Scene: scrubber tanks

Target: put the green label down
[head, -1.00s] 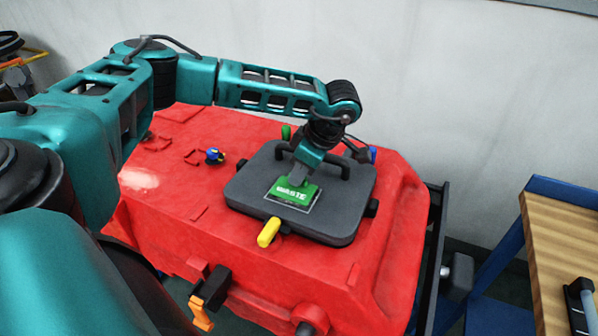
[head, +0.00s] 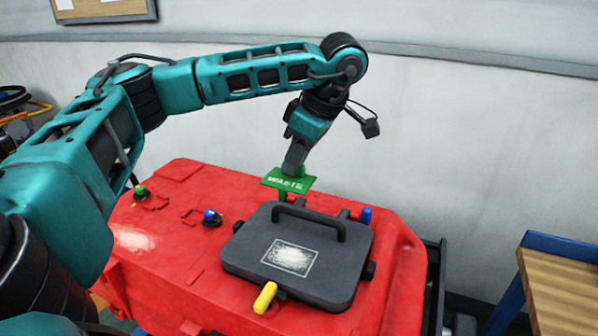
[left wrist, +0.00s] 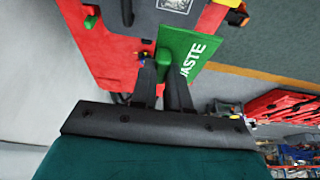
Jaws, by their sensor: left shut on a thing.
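My left gripper (head: 290,168) is shut on the green label (head: 297,184), which reads "WASTE". It holds the label in the air above the far edge of the dark grey lid (head: 338,276). In the left wrist view the label (left wrist: 198,52) sits at the fingertips of my left gripper (left wrist: 162,72). The lid lies on the red tank (head: 180,262). On the lid is a white-framed rectangle (head: 290,258) with a pale, rough patch inside. A black handle (head: 318,213) stands at the lid's far side. My right gripper is not in view.
A yellow latch (head: 265,298) sits at the lid's near edge and a blue one (head: 366,215) at its far right. Blue (head: 210,216) and green (head: 141,192) knobs stand on the tank's left. A wooden-topped bench (head: 565,285) is at the right.

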